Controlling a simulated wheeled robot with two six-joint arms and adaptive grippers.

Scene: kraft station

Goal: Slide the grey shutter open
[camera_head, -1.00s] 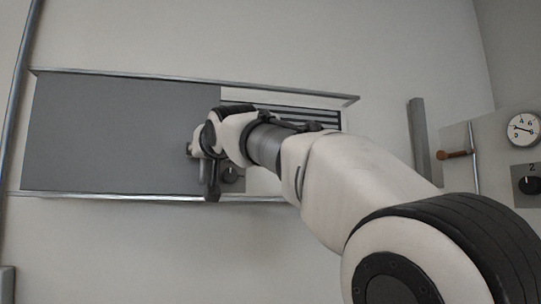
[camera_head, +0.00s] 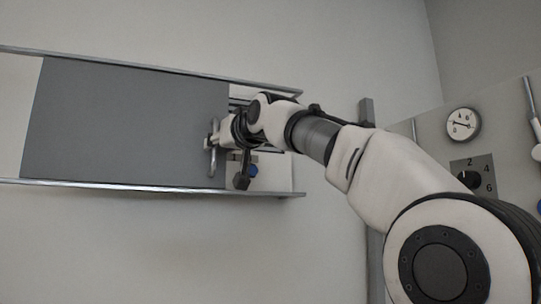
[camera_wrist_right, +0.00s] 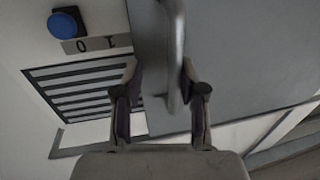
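The grey shutter (camera_head: 120,125) is a flat panel between two metal rails, with bare wall at its left and an uncovered strip at its right. Its upright bar handle (camera_head: 212,140) sits near its right edge. My right gripper (camera_head: 222,140) is at the handle. In the right wrist view the handle (camera_wrist_right: 174,50) stands between the fingers of my right gripper (camera_wrist_right: 160,75). The fingers are apart. The right finger is at or very near the bar, and a gap shows at the left finger. My left gripper is not in view.
The rails (camera_head: 150,187) run past the shutter to the right. A blue button (camera_wrist_right: 62,24), a label plate and a slatted vent (camera_wrist_right: 85,85) lie beside the shutter's edge. Farther right are a post (camera_head: 366,112), a gauge (camera_head: 463,124) and a numbered knob (camera_head: 469,179).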

